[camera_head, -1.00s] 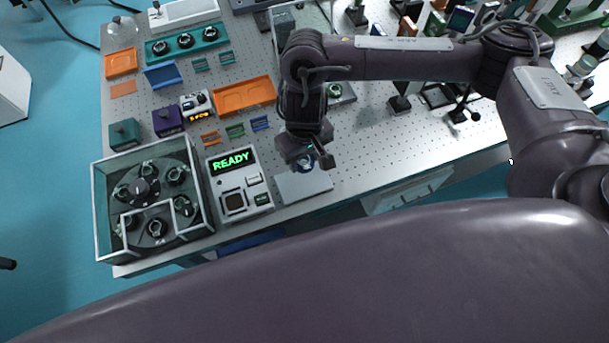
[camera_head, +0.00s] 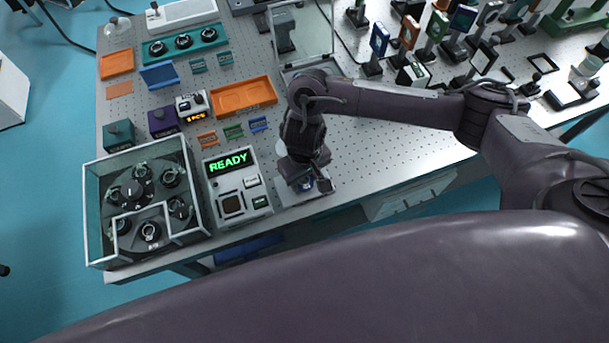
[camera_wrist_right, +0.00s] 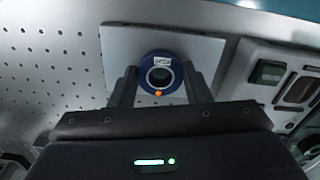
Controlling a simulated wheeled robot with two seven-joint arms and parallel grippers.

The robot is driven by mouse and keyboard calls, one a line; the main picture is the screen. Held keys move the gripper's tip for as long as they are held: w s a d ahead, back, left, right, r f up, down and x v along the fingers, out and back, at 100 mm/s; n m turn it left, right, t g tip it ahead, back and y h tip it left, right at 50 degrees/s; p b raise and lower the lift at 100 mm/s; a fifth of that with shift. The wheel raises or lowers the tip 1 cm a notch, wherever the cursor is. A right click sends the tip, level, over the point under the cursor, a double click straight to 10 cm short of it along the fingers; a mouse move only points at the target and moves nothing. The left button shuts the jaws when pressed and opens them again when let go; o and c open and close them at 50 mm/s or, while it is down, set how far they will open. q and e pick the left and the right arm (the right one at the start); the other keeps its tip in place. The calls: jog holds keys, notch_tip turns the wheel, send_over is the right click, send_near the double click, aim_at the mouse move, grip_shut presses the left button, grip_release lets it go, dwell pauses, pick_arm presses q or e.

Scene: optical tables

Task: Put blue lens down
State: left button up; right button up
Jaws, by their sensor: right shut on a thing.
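The blue lens (camera_wrist_right: 160,73) is a round blue ring with a white label and an orange dot. My right gripper (camera_wrist_right: 160,84) is shut on it, one finger on each side. In the head view, my right gripper (camera_head: 313,186) points down over a pale square pad (camera_head: 291,195) near the table's front edge. The lens is mostly hidden there by the gripper. In the wrist view, the pad (camera_wrist_right: 205,52) lies behind the lens; I cannot tell whether the lens touches it. My left gripper is not in view.
A device with a green READY display (camera_head: 230,161) stands just left of the pad. A glass-walled carousel (camera_head: 196,206) stands further left. An orange tray (camera_head: 243,96) lies behind. The perforated table (camera_head: 375,150) is clear to the right of the gripper.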

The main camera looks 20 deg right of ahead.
aim_at(304, 180)
jog(key=o, duration=1)
jog(key=shift+f, duration=0.1)
notch_tip(304, 180, up, 12)
jog(key=p, duration=0.3)
jog(key=shift+r+p, duration=0.2)
jog(key=shift+p, duration=0.1)
